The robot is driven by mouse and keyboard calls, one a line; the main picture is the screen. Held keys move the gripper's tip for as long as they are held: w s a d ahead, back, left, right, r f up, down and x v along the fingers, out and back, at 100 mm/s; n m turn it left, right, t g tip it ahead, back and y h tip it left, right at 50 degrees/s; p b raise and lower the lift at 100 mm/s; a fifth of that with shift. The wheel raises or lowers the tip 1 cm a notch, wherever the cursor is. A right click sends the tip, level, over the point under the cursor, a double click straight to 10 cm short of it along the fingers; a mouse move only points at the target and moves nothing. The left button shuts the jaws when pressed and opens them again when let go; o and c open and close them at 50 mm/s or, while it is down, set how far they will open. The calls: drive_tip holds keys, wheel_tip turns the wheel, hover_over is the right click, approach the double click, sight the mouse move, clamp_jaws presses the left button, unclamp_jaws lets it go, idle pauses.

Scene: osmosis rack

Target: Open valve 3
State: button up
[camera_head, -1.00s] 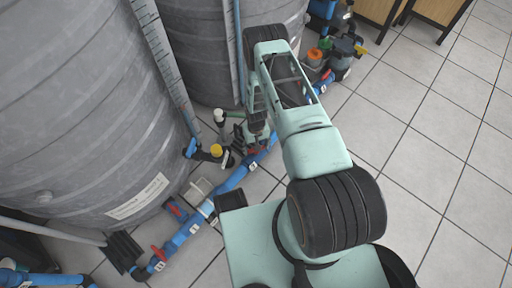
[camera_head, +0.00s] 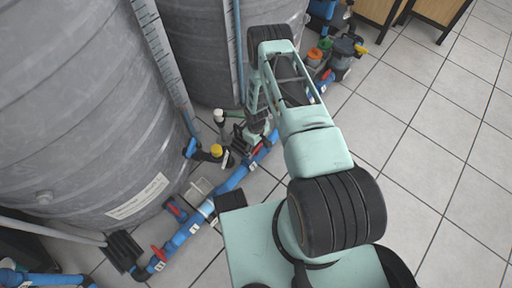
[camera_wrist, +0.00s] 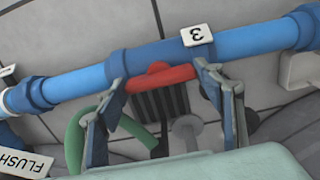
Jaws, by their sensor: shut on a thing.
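The red handle of valve 3 (camera_wrist: 158,78) lies along the blue pipe (camera_wrist: 258,42) in the wrist view, with a white tag marked 3 (camera_wrist: 197,36) on the pipe just above it. My gripper (camera_wrist: 163,80) has one finger at each end of the red handle and is shut on it. In the head view my gripper (camera_head: 258,130) reaches down to the pipe line between the two tanks. The valve there is mostly hidden by my gripper.
Large grey tanks (camera_head: 75,100) stand close on the left. A yellow-capped fitting (camera_head: 216,151) and other pipework sit near my gripper. Another red valve handle (camera_head: 159,254) is lower on the line. A pump (camera_head: 345,50) stands beyond. Tiled floor on the right is clear.

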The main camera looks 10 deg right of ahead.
sight(256, 148)
idle(0.3)
drive_tip(key=o, duration=1.2)
drive_tip(key=shift+c, duration=0.2)
wheel_tip(256, 148, up, 12)
drive_tip(key=shift+r, duration=0.1)
